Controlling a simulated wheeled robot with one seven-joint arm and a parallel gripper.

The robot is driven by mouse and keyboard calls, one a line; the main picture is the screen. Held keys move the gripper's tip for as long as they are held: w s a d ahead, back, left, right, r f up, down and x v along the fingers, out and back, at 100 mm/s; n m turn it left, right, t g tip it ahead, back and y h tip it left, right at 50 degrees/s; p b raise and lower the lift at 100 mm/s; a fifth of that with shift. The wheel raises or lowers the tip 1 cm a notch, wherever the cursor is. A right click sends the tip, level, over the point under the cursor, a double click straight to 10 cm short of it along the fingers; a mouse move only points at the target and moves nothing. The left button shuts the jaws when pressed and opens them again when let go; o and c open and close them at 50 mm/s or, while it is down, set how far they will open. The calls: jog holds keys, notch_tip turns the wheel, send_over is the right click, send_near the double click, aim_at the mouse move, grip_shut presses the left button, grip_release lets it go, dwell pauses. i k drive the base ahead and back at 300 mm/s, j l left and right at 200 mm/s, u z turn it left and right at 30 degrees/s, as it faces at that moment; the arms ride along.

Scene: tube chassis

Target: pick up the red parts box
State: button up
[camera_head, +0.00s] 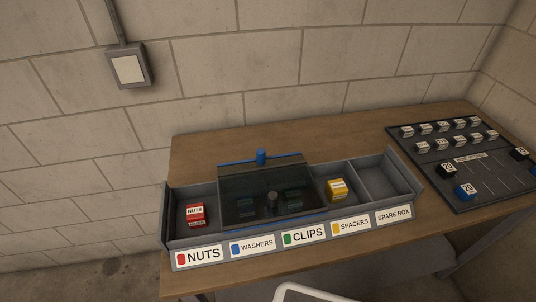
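The red parts box (195,215) is a small red block with white labels reading NUTS. It sits in the leftmost compartment of the grey divided tray (167,213), behind the NUTS label. That compartment is open from above. My gripper is not clearly in view; only a pale rounded edge shows at the bottom of the picture, and I cannot tell what it is.
A dark see-through cover (240,188) with a blue knob (261,157) lies over the middle compartments; darker boxes show dimly beneath. A yellow box (338,189) sits right of it. The rightmost compartment is empty. A dark board (460,185) with several small blocks lies at right.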

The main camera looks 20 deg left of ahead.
aim_at(197, 213)
jog(key=u, duration=1.15)
